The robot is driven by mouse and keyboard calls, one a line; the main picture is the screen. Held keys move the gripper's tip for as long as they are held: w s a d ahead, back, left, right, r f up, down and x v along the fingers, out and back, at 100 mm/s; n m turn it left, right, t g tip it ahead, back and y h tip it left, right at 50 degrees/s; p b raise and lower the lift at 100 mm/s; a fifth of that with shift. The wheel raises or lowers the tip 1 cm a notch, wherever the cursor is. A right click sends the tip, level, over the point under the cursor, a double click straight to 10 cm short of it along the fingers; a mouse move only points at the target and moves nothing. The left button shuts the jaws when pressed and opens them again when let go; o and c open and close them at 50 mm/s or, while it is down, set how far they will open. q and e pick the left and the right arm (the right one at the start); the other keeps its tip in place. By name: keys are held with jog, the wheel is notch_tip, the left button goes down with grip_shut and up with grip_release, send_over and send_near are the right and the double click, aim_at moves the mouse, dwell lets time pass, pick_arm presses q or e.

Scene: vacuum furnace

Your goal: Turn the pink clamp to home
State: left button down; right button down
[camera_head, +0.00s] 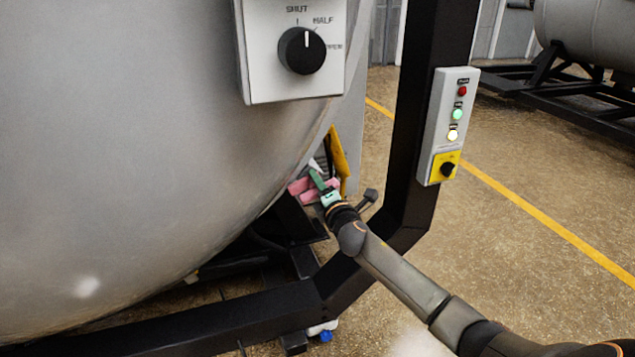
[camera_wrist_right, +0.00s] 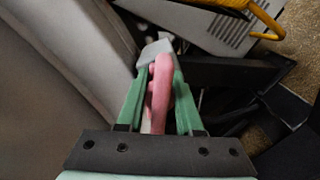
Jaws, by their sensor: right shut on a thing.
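The pink clamp (camera_head: 301,187) sits low at the right edge of the big grey vessel, partly hidden by my right gripper. In the right wrist view the pink clamp (camera_wrist_right: 160,88) stands between the two green fingers. My right gripper (camera_head: 320,182) is shut on it, and its fingers lie on both sides of the pink part in the right wrist view (camera_wrist_right: 160,95). A grey block touches the far end of the fingers. The clamp's base is hidden. My left gripper is not in view.
The grey vessel (camera_head: 130,150) fills the left side. A dial box (camera_head: 258,85) is mounted on it. A black post (camera_head: 415,130) carries a button panel (camera_head: 440,150). A yellow handle (camera_head: 340,155) stands just behind the clamp. Open floor lies to the right.

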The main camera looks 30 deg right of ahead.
pick_arm(q)
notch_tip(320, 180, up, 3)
jog(key=p, duration=0.3)
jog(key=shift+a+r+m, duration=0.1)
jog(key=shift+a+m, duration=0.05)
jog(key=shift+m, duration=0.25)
pick_arm(e)
jog(key=m, duration=1.2)
jog(key=shift+a+f, duration=0.1)
jog(key=shift+f, duration=0.25)
jog(key=c, duration=0.8)
grip_release()
jog(key=shift+c, duration=0.2)
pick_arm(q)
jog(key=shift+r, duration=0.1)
pick_arm(e)
jog(key=shift+s, duration=0.1)
